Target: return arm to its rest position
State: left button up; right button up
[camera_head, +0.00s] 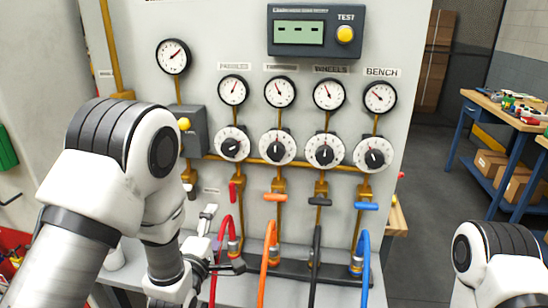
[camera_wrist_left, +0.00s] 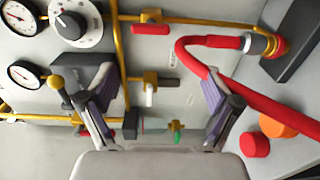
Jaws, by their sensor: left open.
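My left arm comes in from the left in the head view, in front of the panel. Its gripper (camera_head: 222,240) is low at the panel, beside the red hose (camera_head: 215,275). In the left wrist view the gripper (camera_wrist_left: 150,95) has its fingers wide apart with nothing held between them. The red hose (camera_wrist_left: 215,42) curves past the right finger there, and its end sits in a brass fitting (camera_wrist_left: 262,45). My right arm shows only as a link at the lower right of the head view; its gripper is out of view.
The panel (camera_head: 225,18) carries several gauges, black-and-white dials and a TEST box (camera_head: 316,31). Orange (camera_head: 269,262), black (camera_head: 316,265) and blue (camera_head: 362,270) hoses stand right of the red one. A workbench (camera_head: 505,112) is at the far right, with open floor between.

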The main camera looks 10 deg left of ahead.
pick_arm(q)
jog(key=s+a+f+m+g, duration=0.1)
jog(key=s+f+g, duration=0.25)
jog(key=f, duration=0.45)
jog(key=s+a+f+g+y, duration=0.1)
jog(key=s+f+g, duration=0.1)
jog(key=s+f, duration=0.4)
jog(key=s+a+f+m+g, duration=0.1)
jog(key=s+f+g, duration=0.15)
jog(key=f, duration=0.65)
jog(key=s+f+m+g, duration=0.4)
jog(key=s+m, duration=0.3)
jog(key=s, duration=0.4)
jog(key=s+f+m+g, duration=0.5)
jog(key=s+m, duration=0.3)
jog(key=s, duration=0.3)
jog(key=shift+s+a+g, duration=0.2)
jog(key=shift+g, duration=0.2)
